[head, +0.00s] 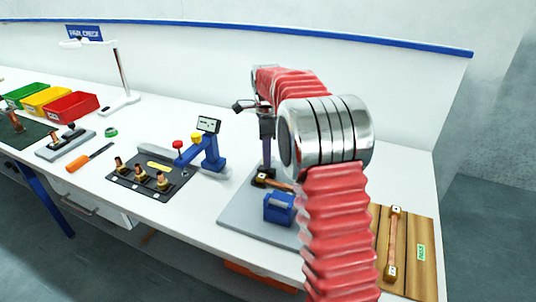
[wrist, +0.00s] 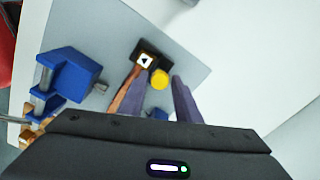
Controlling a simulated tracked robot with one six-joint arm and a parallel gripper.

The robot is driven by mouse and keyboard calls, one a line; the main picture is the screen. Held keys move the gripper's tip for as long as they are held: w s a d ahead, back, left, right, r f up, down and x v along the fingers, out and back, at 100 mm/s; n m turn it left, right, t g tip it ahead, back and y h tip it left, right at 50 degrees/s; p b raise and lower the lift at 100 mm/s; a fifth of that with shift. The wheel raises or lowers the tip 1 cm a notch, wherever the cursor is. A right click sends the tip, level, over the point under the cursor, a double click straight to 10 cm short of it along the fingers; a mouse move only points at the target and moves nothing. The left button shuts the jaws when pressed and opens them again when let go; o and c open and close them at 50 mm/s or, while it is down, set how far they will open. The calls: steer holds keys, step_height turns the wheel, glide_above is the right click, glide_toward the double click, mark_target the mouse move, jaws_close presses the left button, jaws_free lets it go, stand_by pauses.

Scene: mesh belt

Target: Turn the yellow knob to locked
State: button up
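In the wrist view the yellow knob (wrist: 160,79) is a small round yellow disc beside a dark block (wrist: 152,49). The block bears a white square with a black triangle (wrist: 146,61). My gripper (wrist: 156,80) is open, with one purple finger on each side of the knob and a visible gap to the right finger. I cannot tell whether the left finger touches it. In the head view my gripper (head: 265,166) points down over the grey plate (head: 240,222), and I cannot make out the knob there.
A copper bar (wrist: 122,103) runs beside the left finger. A blue clamp block (wrist: 72,74) stands left of it, also in the head view (head: 279,209). A blue device (head: 208,152) and a dark plate with brass fittings (head: 127,185) are further left. A wooden board (head: 421,275) lies right.

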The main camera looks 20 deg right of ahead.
jaws_close()
steer(key=shift+d, duration=0.2)
steer(key=shift+a, duration=0.1)
